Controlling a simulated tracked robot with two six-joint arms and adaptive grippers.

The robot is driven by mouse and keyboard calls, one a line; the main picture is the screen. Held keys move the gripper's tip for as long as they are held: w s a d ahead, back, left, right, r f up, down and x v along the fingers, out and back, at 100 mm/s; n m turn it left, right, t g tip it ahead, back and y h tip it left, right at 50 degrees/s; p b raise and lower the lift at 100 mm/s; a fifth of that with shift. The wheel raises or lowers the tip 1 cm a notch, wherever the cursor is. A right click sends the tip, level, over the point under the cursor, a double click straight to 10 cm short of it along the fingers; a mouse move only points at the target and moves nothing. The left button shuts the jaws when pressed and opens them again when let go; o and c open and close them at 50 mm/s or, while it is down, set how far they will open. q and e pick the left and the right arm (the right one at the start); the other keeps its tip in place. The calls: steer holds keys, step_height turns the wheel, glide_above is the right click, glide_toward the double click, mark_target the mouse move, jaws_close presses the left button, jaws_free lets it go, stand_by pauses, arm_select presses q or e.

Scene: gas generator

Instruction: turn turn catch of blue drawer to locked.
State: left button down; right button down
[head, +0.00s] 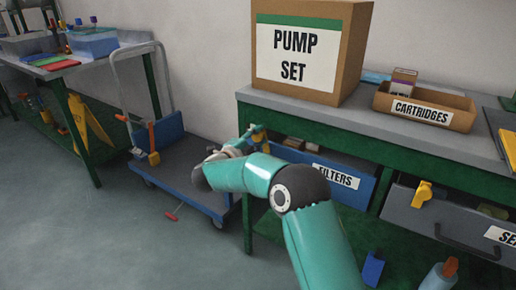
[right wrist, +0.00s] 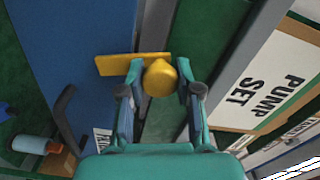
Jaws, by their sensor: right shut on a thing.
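The blue drawer (head: 345,187), labelled FILTERS, sits under the workbench top and stands slightly open, with small boxes inside. In the right wrist view its blue front (right wrist: 70,40) fills the left side. The yellow turn catch (right wrist: 160,78) has a round knob and a flat arm that reaches left over the blue front. My right gripper (right wrist: 160,92) is shut on the catch, one finger on each side of the knob. In the head view my right gripper (head: 252,136) is at the drawer's left end, and my arm hides most of the catch. My left gripper is not in view.
A grey drawer (head: 450,222) with its own yellow catch (head: 422,194) is to the right. A PUMP SET box (head: 312,45) and a CARTRIDGES tray (head: 425,108) stand on the bench. A blue trolley (head: 190,175) is left of the bench.

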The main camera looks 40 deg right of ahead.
steer(key=shift+m+b, duration=1.7)
steer(key=c, duration=0.8)
jaws_free()
steer(key=shift+f, duration=0.1)
steer(key=v, duration=1.2)
steer(key=shift+d, duration=0.15)
